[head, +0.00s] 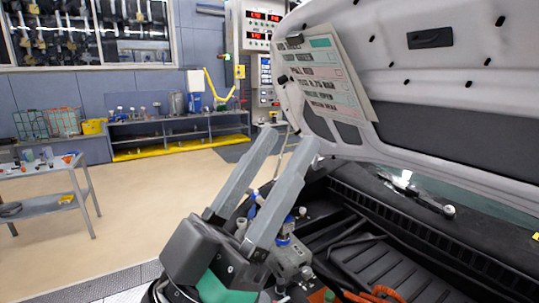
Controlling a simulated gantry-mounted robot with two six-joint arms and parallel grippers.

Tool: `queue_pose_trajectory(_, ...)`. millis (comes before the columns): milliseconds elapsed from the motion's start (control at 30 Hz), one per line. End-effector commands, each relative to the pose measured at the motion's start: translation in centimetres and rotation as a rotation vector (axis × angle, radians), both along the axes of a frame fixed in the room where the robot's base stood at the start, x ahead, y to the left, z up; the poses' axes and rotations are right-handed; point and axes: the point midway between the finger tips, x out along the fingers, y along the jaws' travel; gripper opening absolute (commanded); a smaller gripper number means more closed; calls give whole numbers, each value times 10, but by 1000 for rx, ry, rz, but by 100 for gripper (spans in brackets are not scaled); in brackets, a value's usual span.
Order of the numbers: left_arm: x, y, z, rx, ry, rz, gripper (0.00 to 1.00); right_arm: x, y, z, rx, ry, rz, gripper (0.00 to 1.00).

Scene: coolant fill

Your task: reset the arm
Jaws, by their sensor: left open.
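My left gripper (287,158) shows large in the middle of the head view. Its two long grey fingers are spread apart and point up and to the right, with nothing between them. It is in front of the open engine bay (390,262) of a car, at its left side. Parts of a metal fitting with blue pieces (291,250) show behind and beside the fingers, partly hidden by them. My right gripper is not in view.
The raised hood (440,95) with a label sheet (322,78) hangs over the bay. A panel with red displays (262,22) stands behind. A grey cart (45,172) is at left, a low shelf (180,135) at the back. The floor (130,215) between is clear.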

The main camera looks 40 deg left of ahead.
Motion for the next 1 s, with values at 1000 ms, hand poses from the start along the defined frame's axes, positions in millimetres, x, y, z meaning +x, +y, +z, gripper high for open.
queue_pose_trajectory(1000, -11, -1, 276, 7, -38, 23, 48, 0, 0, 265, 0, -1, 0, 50)
